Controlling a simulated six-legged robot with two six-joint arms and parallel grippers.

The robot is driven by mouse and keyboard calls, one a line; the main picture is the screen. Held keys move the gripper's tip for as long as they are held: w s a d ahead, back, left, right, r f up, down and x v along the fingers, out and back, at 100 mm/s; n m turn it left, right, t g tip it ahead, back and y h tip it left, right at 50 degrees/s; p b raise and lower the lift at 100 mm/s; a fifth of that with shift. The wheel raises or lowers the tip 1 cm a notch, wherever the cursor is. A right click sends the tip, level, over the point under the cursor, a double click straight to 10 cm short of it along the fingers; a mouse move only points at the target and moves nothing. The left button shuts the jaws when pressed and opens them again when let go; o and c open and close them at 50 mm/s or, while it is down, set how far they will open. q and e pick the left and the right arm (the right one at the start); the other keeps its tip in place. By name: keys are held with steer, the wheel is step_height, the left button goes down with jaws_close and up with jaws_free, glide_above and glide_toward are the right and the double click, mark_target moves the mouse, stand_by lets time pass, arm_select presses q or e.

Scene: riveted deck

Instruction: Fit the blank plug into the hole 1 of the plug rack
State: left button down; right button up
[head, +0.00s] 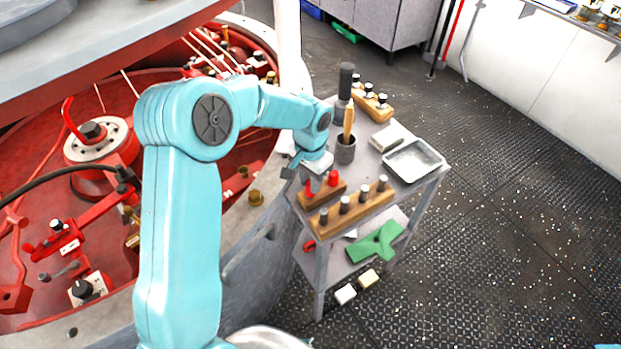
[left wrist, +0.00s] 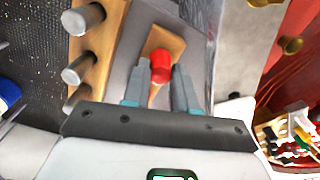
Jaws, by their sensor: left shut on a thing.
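A red-topped plug (left wrist: 160,58), which I take to be the blank plug, is between the fingers of my left gripper (left wrist: 161,72) in the left wrist view. In the head view the gripper (head: 313,177) is low over a small wooden block (head: 322,197) on the cart. Red tops (head: 333,178) show at this block. Whether the held plug is still seated in the block I cannot tell. A longer wooden rack (head: 357,211) in front carries several grey pegs; it also shows at the left in the left wrist view (left wrist: 100,45). Hole 1 cannot be made out. My right gripper is out of view.
The cart top also holds a metal tray (head: 413,160), a pale block (head: 390,138), a dark cup (head: 345,150) with a handled tool and another peg block (head: 372,106). A green part (head: 375,243) lies on the lower shelf. The red machine pit (head: 100,180) is left.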

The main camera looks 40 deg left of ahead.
arm_select(q)
steer(key=shift+f+b, duration=0.25)
steer(key=shift+b, duration=0.05)
stand_by(0.6)
steer(key=c, duration=0.8)
jaws_free()
step_height(320, 180, up, 16)
steer(key=shift+r, duration=0.15)
